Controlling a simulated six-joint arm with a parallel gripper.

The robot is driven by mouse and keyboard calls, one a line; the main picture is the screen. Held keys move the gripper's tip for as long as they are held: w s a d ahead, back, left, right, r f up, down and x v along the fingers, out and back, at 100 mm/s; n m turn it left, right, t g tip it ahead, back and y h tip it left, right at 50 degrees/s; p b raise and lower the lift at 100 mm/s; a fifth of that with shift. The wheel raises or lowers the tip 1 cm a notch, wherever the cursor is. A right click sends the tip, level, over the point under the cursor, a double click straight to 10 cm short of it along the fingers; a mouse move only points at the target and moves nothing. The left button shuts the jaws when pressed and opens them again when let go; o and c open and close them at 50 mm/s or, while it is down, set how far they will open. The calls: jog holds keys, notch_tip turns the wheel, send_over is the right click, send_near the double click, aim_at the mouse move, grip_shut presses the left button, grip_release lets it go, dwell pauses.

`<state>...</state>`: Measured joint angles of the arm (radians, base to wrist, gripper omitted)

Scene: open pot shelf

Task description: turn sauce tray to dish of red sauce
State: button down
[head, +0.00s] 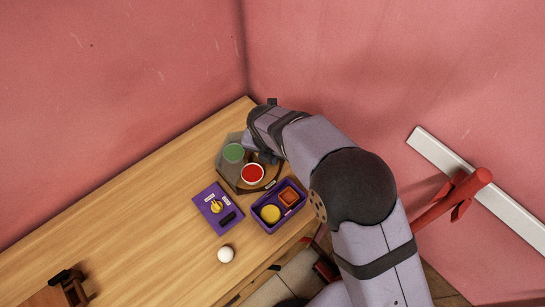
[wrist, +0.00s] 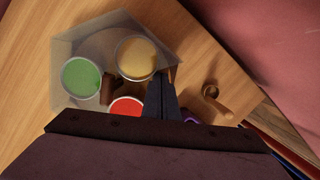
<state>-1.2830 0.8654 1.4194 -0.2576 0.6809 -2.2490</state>
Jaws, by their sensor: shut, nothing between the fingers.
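The sauce tray (head: 226,172) is a grey, angular tray at the back of the wooden table; it also shows in the wrist view (wrist: 62,48). It holds a dish of green sauce (head: 233,152), a dish of red sauce (head: 252,173) and, in the wrist view, a dish of tan sauce (wrist: 137,57). A small brown block (wrist: 108,92) stands between the dishes. My gripper (wrist: 161,82) is shut and empty, its tips over the tray's edge beside the tan dish. The red dish (wrist: 126,107) is partly hidden below it. My arm hides the tray's far side in the head view.
A purple panel with a yellow knob (head: 216,206) and a purple box (head: 266,223) with yellow and orange contents lie in front of the tray. A white ball (head: 226,254) is nearer. A wooden object (wrist: 212,98) lies right of my gripper.

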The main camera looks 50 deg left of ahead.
jog(key=w+d+p+v, duration=0.1)
jog(key=w+p+v, duration=0.1)
jog(key=p+v, duration=0.7)
jog(key=shift+s+r, duration=0.4)
jog(key=shift+r, duration=0.1)
